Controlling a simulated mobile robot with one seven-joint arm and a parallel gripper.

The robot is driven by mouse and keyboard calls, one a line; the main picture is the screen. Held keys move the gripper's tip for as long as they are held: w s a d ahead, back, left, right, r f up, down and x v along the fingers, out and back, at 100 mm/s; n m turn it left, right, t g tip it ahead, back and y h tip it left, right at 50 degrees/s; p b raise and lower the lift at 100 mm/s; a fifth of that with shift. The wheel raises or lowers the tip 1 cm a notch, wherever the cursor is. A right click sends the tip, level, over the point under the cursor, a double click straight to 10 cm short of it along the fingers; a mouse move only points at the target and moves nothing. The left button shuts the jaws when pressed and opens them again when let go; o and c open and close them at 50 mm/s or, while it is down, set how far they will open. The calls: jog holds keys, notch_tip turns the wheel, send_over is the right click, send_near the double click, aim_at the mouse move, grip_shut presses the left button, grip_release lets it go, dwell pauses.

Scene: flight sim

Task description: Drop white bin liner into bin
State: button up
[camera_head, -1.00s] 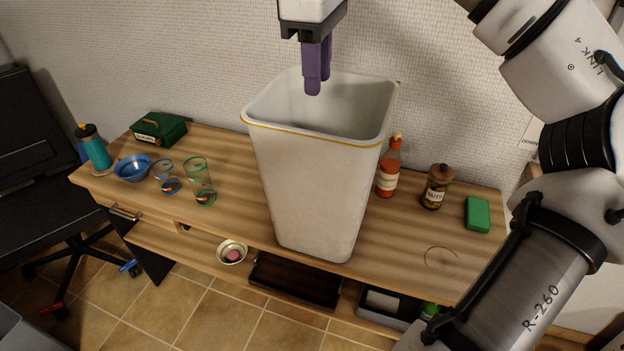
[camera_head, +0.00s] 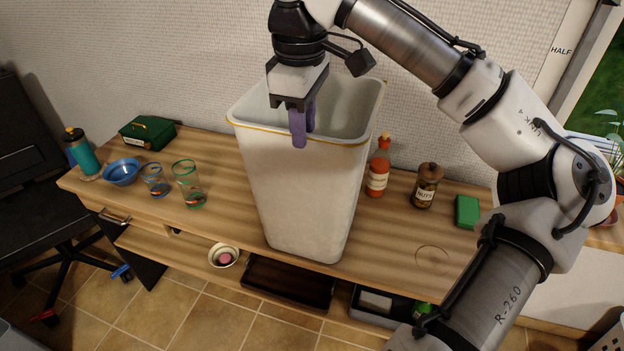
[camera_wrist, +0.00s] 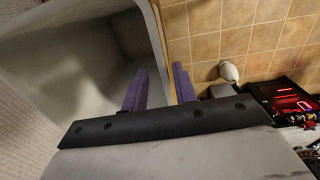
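A tall white tapered container (camera_head: 305,195) with a thin yellow line at its rim stands upright on the wooden table; it looks like the liner. It is open and looks empty inside. It also fills the left of the wrist view (camera_wrist: 70,60). My gripper (camera_head: 304,125) points down at its front rim. In the wrist view the purple fingers (camera_wrist: 160,85) are apart, one inside the container and one outside, with the wall between them. I see no clear pinch on the wall. A grey edge (camera_head: 18,332) shows at the lower left; I cannot tell whether it is the bin.
On the table (camera_head: 400,235) are a green box (camera_head: 148,134), teal bottle (camera_head: 82,155), blue bowl (camera_head: 122,172), two glasses (camera_head: 187,185), red bottle (camera_head: 378,175), nuts jar (camera_head: 425,187) and green block (camera_head: 467,211). A black chair (camera_head: 40,210) stands left. Tiled floor lies in front.

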aim_at(304, 158)
jog(key=shift+f+p, duration=0.35)
jog(key=shift+f, duration=2.05)
grip_shut()
